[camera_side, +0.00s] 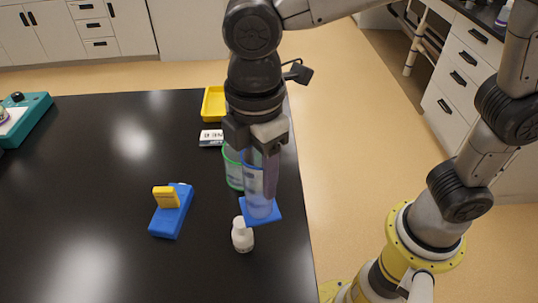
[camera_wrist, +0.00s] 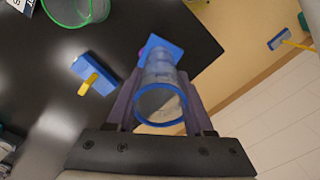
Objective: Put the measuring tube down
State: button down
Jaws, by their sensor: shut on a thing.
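The measuring tube (camera_side: 261,197) is clear, with a blue rim and a blue square base (camera_side: 272,214). It is upright or nearly so in the side view. My gripper (camera_side: 264,158) points down and is shut on it. In the wrist view the tube (camera_wrist: 159,78) sits between the two fingers of my gripper (camera_wrist: 158,107), its blue rim towards the camera. The base shows beyond it near the table's edge. I cannot tell whether the base touches the table.
A green-rimmed clear container (camera_side: 233,168) stands just behind the tube. A white bottle (camera_side: 242,237) is close in front. A yellow tray (camera_side: 213,103) and a card (camera_side: 211,138) lie behind. The black table's (camera_side: 90,215) right edge is near.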

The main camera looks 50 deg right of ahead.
jog(key=w+d+f+m, duration=0.2)
jog(key=w+d+m, duration=0.9)
jog(key=w+d, duration=0.7)
jog(key=w+d+f+m, duration=0.2)
jog(key=d+f+m, duration=0.4)
jog(key=m, duration=0.2)
jog(key=shift+d+f+m, duration=0.3)
jog(key=shift+d, duration=0.1)
